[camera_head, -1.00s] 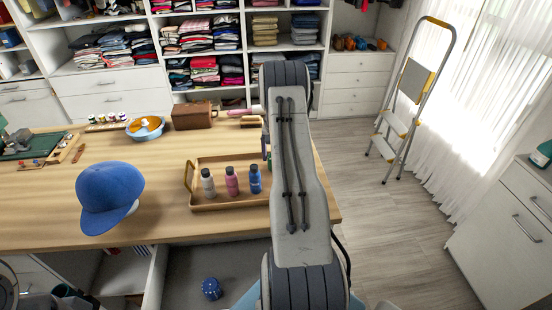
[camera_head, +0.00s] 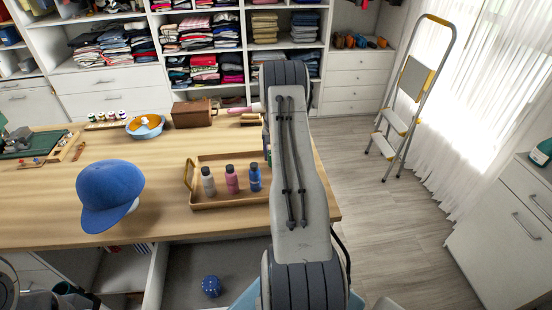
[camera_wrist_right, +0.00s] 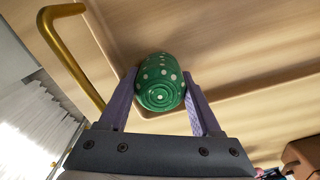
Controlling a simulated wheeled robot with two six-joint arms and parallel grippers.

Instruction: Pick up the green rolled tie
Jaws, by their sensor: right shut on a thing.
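The green rolled tie (camera_wrist_right: 160,82) has pale dots and a spiral end facing the right wrist camera. My right gripper (camera_wrist_right: 160,76) is shut on it, with one purple finger on each side. In the head view my right arm covers most of the gripper, and only a small bit of green shows at the arm's left edge, by the wooden tray (camera_head: 233,201). In the wrist view the tie is over or in the tray; I cannot tell whether it touches the tray floor. My left gripper is not in view.
A blue cap (camera_head: 108,190) lies on the table to the left. A brown box (camera_head: 193,115) and a blue bowl (camera_head: 146,127) stand behind. Below is a blue roll (camera_head: 211,286) in an open drawer.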

